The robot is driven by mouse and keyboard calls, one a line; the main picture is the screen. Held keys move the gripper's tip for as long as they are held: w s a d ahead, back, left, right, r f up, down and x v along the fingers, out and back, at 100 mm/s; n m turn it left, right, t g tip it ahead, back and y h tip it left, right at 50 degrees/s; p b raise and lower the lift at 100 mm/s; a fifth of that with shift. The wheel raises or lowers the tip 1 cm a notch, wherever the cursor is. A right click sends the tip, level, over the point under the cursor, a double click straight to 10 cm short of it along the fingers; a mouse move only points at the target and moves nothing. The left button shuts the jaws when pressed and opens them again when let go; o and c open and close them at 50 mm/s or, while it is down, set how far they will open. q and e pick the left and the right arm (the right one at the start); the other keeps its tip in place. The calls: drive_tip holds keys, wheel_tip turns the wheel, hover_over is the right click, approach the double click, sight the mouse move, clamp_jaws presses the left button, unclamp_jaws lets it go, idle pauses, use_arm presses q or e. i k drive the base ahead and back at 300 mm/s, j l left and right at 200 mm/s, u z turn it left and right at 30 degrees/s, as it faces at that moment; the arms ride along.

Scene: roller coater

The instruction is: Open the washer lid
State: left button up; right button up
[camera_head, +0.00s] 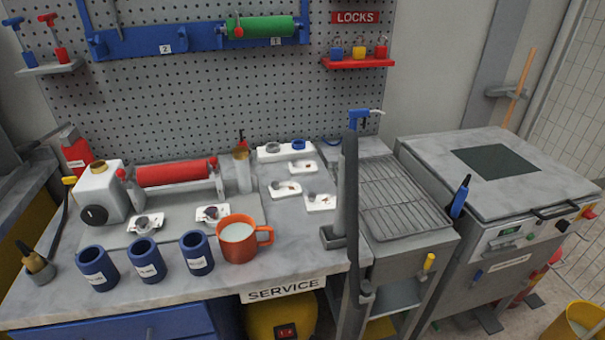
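The washer (500,265) is a grey box-shaped machine at the right of the head view. Its lid (450,180) is a flat light-grey top with a dark square panel (495,161) in it. The lid lies down flat and looks closed. A dark bar handle (553,212) sits at the front edge of the lid, near its right side. A control panel with a small display (510,231) and buttons is on the front below. Neither of my grippers shows in this view.
A wire-rack stand (400,200) stands left of the washer, and a dark upright post (346,195) rises before it. A blue-and-black tool (460,197) is at the washer's left front. A yellow bucket (578,322) stands at lower right. The marble bench (225,285) holds cups and rollers.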

sight(510, 176)
drive_tip(key=i+l+z, duration=0.1)
drive_tip(key=z, duration=1.4)
drive_tip(key=i+l+z, duration=0.25)
drive_tip(key=i+l, duration=1.1)
drive_tip(key=i, duration=0.05)
